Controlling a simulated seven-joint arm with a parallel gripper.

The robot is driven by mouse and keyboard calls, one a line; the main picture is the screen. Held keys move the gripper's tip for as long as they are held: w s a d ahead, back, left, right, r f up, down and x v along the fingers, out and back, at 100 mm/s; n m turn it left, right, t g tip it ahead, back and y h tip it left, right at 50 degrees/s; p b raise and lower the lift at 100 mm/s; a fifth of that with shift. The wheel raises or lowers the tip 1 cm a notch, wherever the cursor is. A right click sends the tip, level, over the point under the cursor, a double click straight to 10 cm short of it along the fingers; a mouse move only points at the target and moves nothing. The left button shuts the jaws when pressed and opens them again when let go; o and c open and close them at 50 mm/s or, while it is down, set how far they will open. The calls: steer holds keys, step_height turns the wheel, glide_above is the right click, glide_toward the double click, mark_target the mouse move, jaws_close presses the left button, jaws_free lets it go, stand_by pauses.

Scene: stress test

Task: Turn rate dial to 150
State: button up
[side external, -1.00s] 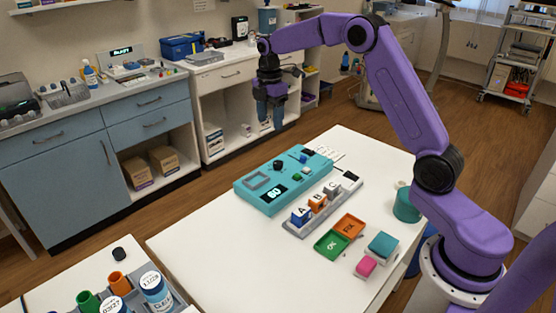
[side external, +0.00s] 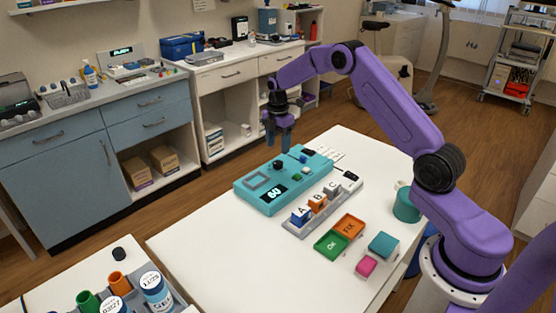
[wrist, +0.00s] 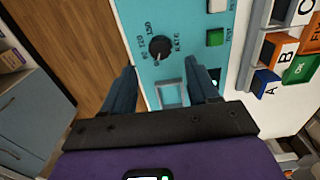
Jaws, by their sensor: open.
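The teal console (side external: 262,200) lies on the white table, its display (side external: 274,192) reading 60. Its black rate dial (side external: 279,165) stands near the far edge. In the wrist view the dial (wrist: 154,51) sits beside printed numbers, with 120 and 150 partly readable and the word RATE below it. I cannot tell exactly where its pointer faces. My gripper (side external: 279,144) is open and empty, pointing down above the dial and apart from it. In the wrist view the dial lies ahead of and between the two fingers (wrist: 161,66).
A green button (wrist: 215,37) and a white button (wrist: 217,6) are near the dial. A grey rack with lettered blocks (side external: 318,204) stands beside the console. Green and orange trays (side external: 331,244) lie nearer. The table's front left is clear.

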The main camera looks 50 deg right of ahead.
mark_target(278, 162)
step_height(278, 162, down, 7)
steer(key=shift+r, duration=0.1)
stand_by(0.3)
steer(key=c, duration=1)
